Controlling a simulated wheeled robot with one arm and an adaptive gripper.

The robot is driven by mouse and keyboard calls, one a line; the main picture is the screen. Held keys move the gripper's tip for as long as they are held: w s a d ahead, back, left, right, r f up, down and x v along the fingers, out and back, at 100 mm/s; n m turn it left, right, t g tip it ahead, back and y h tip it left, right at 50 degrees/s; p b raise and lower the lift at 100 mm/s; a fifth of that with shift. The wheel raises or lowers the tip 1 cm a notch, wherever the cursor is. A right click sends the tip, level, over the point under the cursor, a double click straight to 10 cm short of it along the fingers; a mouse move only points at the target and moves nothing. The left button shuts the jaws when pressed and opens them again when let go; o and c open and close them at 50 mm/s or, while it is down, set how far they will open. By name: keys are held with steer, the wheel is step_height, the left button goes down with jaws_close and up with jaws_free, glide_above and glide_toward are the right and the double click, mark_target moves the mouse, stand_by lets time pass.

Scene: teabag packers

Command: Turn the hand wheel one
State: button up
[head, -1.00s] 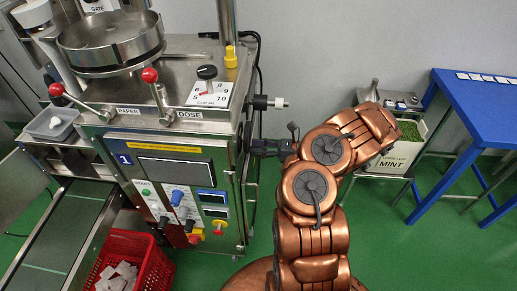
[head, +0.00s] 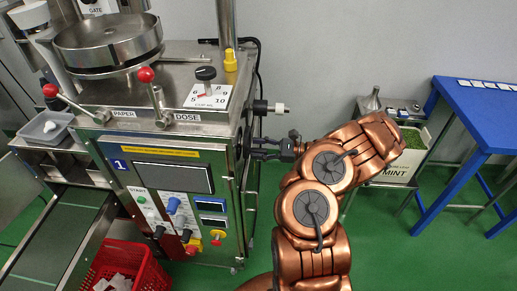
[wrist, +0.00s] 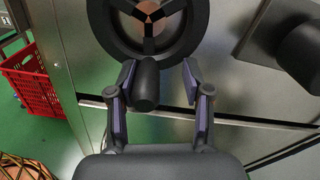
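The hand wheel (wrist: 109,27) is a black ring with spokes and a copper-coloured hub, on the metal side panel of the machine (head: 155,178). Its black handle knob (wrist: 146,87) sticks out towards the wrist camera. My gripper (wrist: 158,82) is open, with one finger on each side of the knob. The left finger is very close to the knob or touching it; a clear gap shows at the right finger. In the head view my gripper (head: 257,149) is at the machine's right side, where the wheel is mostly hidden.
A black and white knob (head: 268,107) juts from the machine above my gripper. A red basket (head: 150,270) stands on the floor at the front. A mint box (head: 405,166) and a blue table (head: 478,112) stand to the right.

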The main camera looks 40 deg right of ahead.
steer(key=v, duration=0.9)
steer(key=shift+p, duration=0.3)
stand_by(0.6)
stand_by(0.4)
